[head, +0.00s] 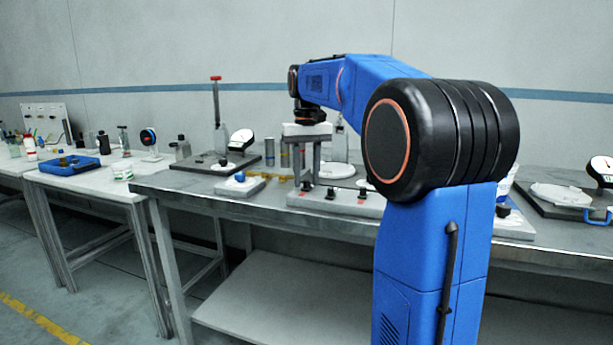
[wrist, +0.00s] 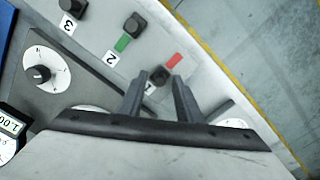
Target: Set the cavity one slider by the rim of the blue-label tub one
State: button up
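A pale slider panel (head: 340,203) with black knobs lies at the bench's front edge. In the wrist view its sliders are numbered 1, 2 and 3. The slider 1 knob (wrist: 160,75) sits beside a red mark (wrist: 174,60). My gripper (wrist: 160,78) points down with one finger on each side of this knob. It looks open, with small gaps beside the knob; I cannot tell whether a finger touches it. My gripper also shows in the head view (head: 310,172) over the panel's left end. A white tub with some blue (head: 508,183) is partly hidden behind my arm; its label is unreadable.
The slider 2 knob (wrist: 133,24) has a green mark, and the slider 3 knob (wrist: 73,8) is farther left. A dial (wrist: 40,73) and a display (wrist: 10,125) are near the panel. A plate with a blue ball (head: 240,178) lies left of it.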

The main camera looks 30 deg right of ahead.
aim_at(301, 195)
grip_shut()
jog(key=shift+s+a, duration=0.6)
jog(key=shift+a, duration=0.15)
jog(key=shift+s+a, duration=0.55)
jog(key=shift+a, duration=0.2)
jog(key=shift+o, duration=0.5)
grip_release()
notch_tip(301, 195, up, 18)
jog(key=shift+f, duration=0.25)
